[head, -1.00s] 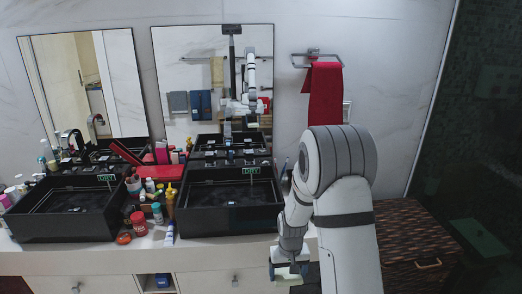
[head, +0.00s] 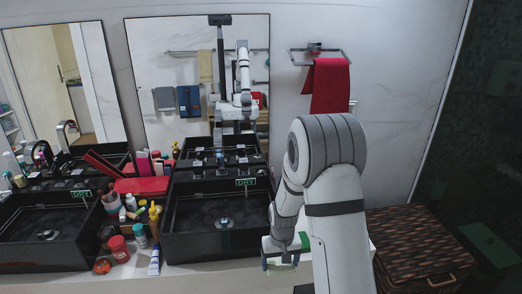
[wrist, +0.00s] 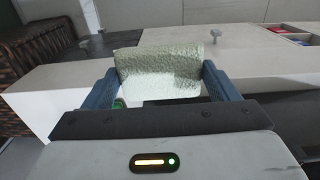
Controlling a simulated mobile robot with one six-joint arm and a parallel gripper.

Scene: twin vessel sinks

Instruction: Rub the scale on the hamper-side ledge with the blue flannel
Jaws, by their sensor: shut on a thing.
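My gripper (wrist: 160,82) is shut on a pale green-white, textured, cloth-like piece (wrist: 160,70) that spans its two blue-grey fingers. I see no blue on this piece. In the head view my gripper (head: 281,255) is at the right sink's front right corner, beside the ledge. The hamper-side ledge (wrist: 60,82) is white in the wrist view, with the hamper (wrist: 35,45) beyond it at the left. I cannot make out any scale on it. My arm hides much of the ledge in the head view. A blue hanging cloth (head: 189,100) shows only in the mirror.
The black right sink (head: 220,245) stands left of my gripper. Bottles and tubes crowd the counter (head: 185,277) between the sinks. A red towel (head: 328,85) hangs on the wall. The brown woven hamper also shows in the head view (head: 415,238) at right.

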